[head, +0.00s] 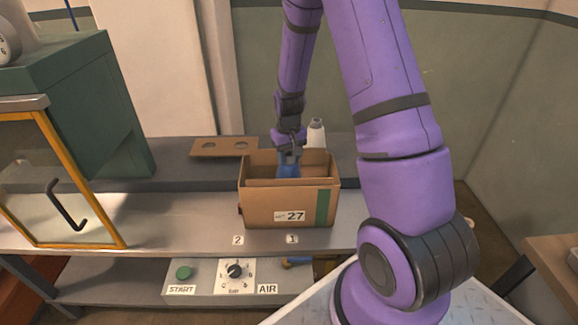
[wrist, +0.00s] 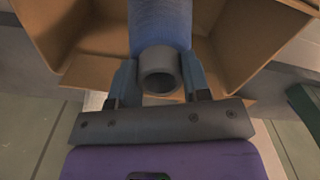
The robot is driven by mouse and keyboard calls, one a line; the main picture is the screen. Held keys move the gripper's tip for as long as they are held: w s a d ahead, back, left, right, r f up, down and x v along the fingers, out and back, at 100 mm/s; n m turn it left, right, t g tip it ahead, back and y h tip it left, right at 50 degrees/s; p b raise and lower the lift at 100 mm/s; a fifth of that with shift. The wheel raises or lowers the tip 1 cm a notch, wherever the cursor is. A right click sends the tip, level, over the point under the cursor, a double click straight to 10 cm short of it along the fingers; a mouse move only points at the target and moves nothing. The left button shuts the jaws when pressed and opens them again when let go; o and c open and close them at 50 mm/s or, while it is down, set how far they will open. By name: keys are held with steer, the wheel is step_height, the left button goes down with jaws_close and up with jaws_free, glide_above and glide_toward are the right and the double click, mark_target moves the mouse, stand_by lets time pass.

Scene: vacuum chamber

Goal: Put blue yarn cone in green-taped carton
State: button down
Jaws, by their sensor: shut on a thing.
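The blue yarn cone (head: 288,171) is inside the carton's opening in the head view, under my gripper (head: 289,155). In the wrist view the cone (wrist: 160,28) shows its grey tube end between the fingers of my gripper (wrist: 160,85), which is shut on it. The cardboard carton (head: 262,206) stands on the bench, open at the top, with a green tape strip on its front right and a label reading 27. Its walls (wrist: 80,32) surround the cone in the wrist view. The cone's lower end is hidden, so I cannot tell whether it touches the carton floor.
A white cone (head: 316,134) stands behind the carton. A brown board with two holes (head: 222,147) lies behind it to the left. A green cabinet with a yellow-framed door (head: 62,180) stands at the left. The bench (head: 180,218) is clear left of the carton.

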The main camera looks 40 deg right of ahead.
steer(key=shift+f, duration=2.4)
steer(key=c, duration=0.6)
jaws_free()
steer(key=shift+r, duration=0.1)
step_height(320, 180, up, 30)
steer(key=r+n+t, duration=0.1)
steer(key=t, duration=0.2)
glide_above(289, 164)
steer(key=s+a, duration=0.6)
steer(key=s, duration=0.2)
steer(key=s+a+r, duration=0.2)
steer(key=s, duration=0.3)
steer(key=s+a+r+n+t, duration=0.1)
steer(key=s+a+r, duration=0.1)
steer(key=s, duration=0.4)
steer(key=s+a+r+t, duration=0.1)
steer(key=s+r, duration=0.2)
steer(key=s, duration=0.3)
steer(key=shift+a+r, duration=0.3)
steer(key=shift+a, duration=0.1)
